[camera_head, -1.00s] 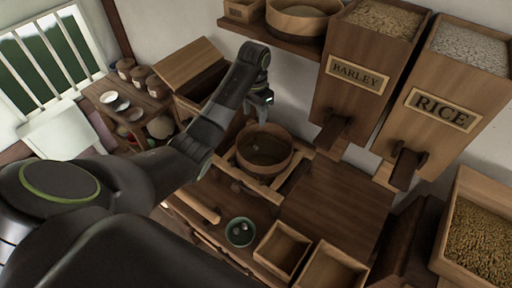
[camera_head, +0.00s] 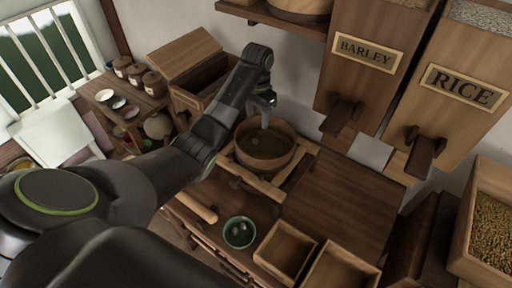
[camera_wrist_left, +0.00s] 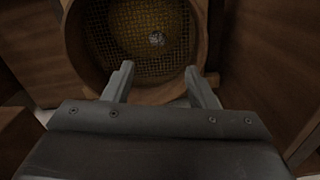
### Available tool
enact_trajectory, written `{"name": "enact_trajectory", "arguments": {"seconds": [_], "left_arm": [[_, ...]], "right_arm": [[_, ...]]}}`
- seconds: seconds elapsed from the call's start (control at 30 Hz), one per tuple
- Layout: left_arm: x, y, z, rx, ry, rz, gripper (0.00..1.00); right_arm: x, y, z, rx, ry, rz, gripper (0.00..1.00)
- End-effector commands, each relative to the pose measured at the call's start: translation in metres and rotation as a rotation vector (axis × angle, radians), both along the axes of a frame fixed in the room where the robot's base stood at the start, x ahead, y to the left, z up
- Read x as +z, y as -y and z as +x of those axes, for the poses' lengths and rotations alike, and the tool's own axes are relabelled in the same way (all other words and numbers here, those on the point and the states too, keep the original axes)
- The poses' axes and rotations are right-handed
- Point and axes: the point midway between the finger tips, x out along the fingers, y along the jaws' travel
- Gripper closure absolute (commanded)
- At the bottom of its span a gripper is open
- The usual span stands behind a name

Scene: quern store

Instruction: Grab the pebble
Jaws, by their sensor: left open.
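A small grey pebble (camera_wrist_left: 156,39) lies on the mesh floor of the round wooden sieve (camera_wrist_left: 82,62) in the left wrist view. In the head view the sieve (camera_head: 286,158) rests on wooden rails at the back of the counter; the pebble cannot be made out there. My left gripper (camera_head: 266,118) is above the sieve, pointing down near its back rim. In the left wrist view its two fingers (camera_wrist_left: 160,82) are apart with nothing between them, and the pebble shows beyond the fingertips. My right gripper is not in view.
The barley bin (camera_head: 362,60) and rice bin (camera_head: 458,90) hang at the right. The dark board (camera_head: 340,200) right of the sieve is bare.

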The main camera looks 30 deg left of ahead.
Motion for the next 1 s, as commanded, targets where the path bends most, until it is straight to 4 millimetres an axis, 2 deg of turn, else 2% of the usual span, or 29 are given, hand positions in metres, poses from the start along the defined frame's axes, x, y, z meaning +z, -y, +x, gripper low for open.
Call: {"name": "enact_trajectory", "arguments": {"seconds": [0.03,0.1,0.37,0.53,0.7,1.0], "left_arm": [[-0.011,0.0,-0.002,0.0,-0.007,-0.001,0.49],[-0.021,0.0,-0.002,0.0,-0.008,-0.001,0.49],[-0.04,0.001,-0.002,0.0,-0.004,-0.001,0.49],[-0.064,0.002,-0.007,0.0,-0.01,-0.002,0.49],[-0.085,0.002,-0.007,0.001,-0.006,0.0,0.49],[-0.089,0.002,-0.006,0.0,-0.004,0.0,0.5]], "right_arm": [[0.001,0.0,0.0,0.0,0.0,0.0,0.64],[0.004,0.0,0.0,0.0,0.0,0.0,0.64],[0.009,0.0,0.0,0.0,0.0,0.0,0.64],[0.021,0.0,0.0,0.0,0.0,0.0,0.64],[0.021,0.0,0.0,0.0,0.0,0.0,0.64],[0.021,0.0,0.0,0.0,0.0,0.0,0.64]]}}
